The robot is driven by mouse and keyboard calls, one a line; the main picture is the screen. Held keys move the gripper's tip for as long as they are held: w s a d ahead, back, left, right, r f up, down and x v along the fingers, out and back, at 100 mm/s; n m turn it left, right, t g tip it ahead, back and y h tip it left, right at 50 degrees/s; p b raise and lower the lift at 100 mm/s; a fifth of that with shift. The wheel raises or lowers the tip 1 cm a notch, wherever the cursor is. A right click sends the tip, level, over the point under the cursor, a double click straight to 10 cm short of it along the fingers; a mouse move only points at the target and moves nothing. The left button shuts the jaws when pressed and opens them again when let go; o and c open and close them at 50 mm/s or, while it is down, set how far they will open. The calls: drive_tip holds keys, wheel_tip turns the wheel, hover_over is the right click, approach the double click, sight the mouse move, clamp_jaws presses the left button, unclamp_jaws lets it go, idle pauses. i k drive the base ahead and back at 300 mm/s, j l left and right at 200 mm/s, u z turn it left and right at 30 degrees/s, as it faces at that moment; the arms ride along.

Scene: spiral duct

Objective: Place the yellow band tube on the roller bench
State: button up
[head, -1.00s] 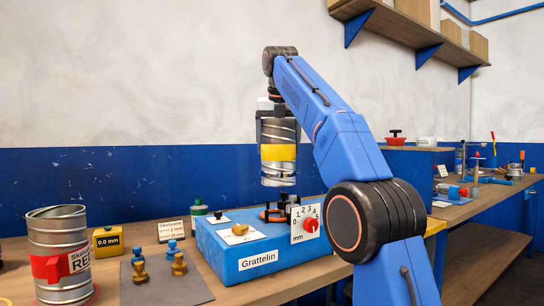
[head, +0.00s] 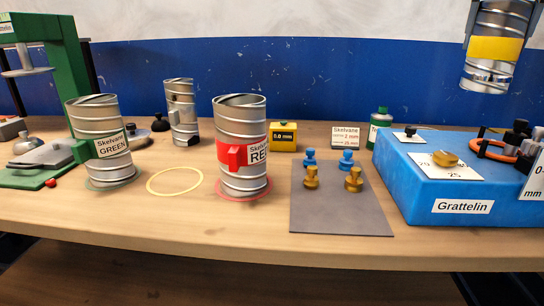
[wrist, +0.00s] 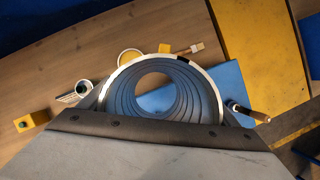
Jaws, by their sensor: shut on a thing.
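The yellow band tube (head: 489,76), a ribbed metal duct with a yellow band, hangs upright in the top right corner of the head view. My gripper (head: 499,22) is shut around its upper part and holds it above the blue Grattelin box (head: 410,196), clear of it. In the wrist view, I look down into the tube's open round mouth (wrist: 118,72), with its ribbed inside. The top of the gripper is cut off in the head view. I cannot pick out a roller bench in the current views.
The red-banded Skelvane tube (head: 240,120) and the Skelvane GREEN tube (head: 92,118) stand on rings on the wooden table (head: 150,225). An empty yellow ring (head: 152,184) lies between them. Brass and blue knobs sit on a grey mat (head: 335,215). A green press (head: 62,80) stands left.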

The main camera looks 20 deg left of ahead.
sight(178, 177)
drive_tip(key=i+u, duration=0.2)
drive_tip(key=u, duration=0.85)
